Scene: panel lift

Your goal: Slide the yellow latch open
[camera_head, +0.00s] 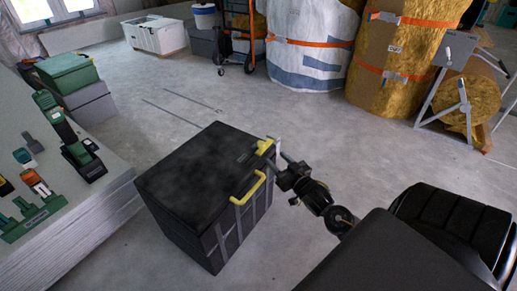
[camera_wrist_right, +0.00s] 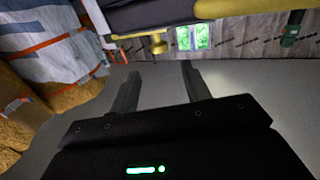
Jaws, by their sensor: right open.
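A black box (camera_head: 205,180) stands on the floor, with a lighter grey frame on its right side. A small yellow latch (camera_head: 265,147) sits at the box's upper right edge. A longer yellow handle bar (camera_head: 248,190) sits nearer on the same edge. My right gripper (camera_head: 284,164) is just right of the box, close to the latch, apart from it as far as I can see. In the right wrist view, the open, empty fingers (camera_wrist_right: 158,84) point at a small yellow knob-like piece (camera_wrist_right: 158,44) under a dark edge. Whether that piece is the latch is unclear. My left gripper is out of view.
A pale stacked slab (camera_head: 75,225) with tools on it stands left of the box. Wrapped rolls (camera_head: 310,45) and a grey stand (camera_head: 445,90) are at the back. Thin rods (camera_head: 180,115) lie on the floor behind the box. The floor between is clear.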

